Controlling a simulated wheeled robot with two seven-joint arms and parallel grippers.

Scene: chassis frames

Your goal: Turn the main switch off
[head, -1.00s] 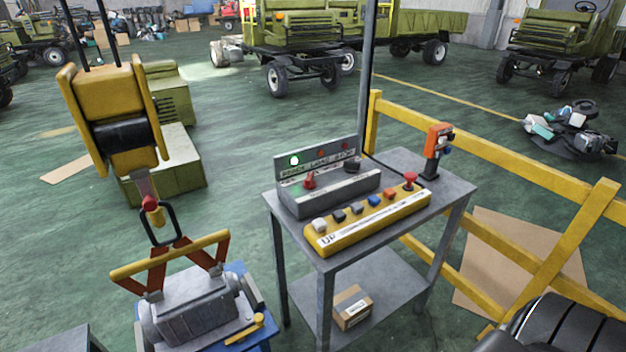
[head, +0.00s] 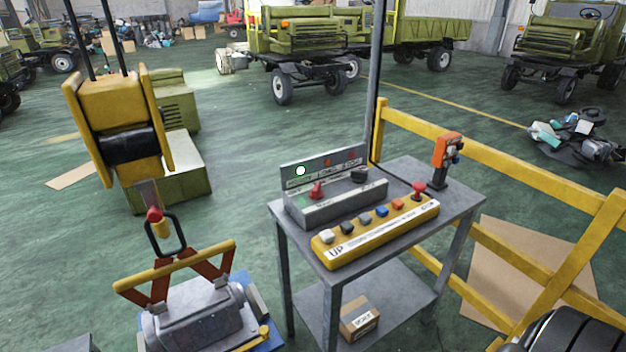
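A grey control box (head: 340,203) stands on the metal table (head: 453,205). It carries a red switch knob (head: 317,189) on its left and a dark knob (head: 360,175) on its right. I cannot tell which of them is the main switch. The upright panel (head: 324,167) behind them has a lit whitish-green lamp (head: 301,170) at the left and a dim red lamp (head: 327,162). A yellow pendant (head: 380,229) with several buttons and a red mushroom button (head: 418,188) lies in front. Neither of my grippers is in view.
An orange hand-held device (head: 446,151) stands at the table's back right. A grey pole (head: 375,80) and yellow railing (head: 480,133) are behind. A yellow hoist block (head: 118,128) hangs at left over a grey gearbox (head: 195,318). A cardboard box (head: 359,318) is on the lower shelf.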

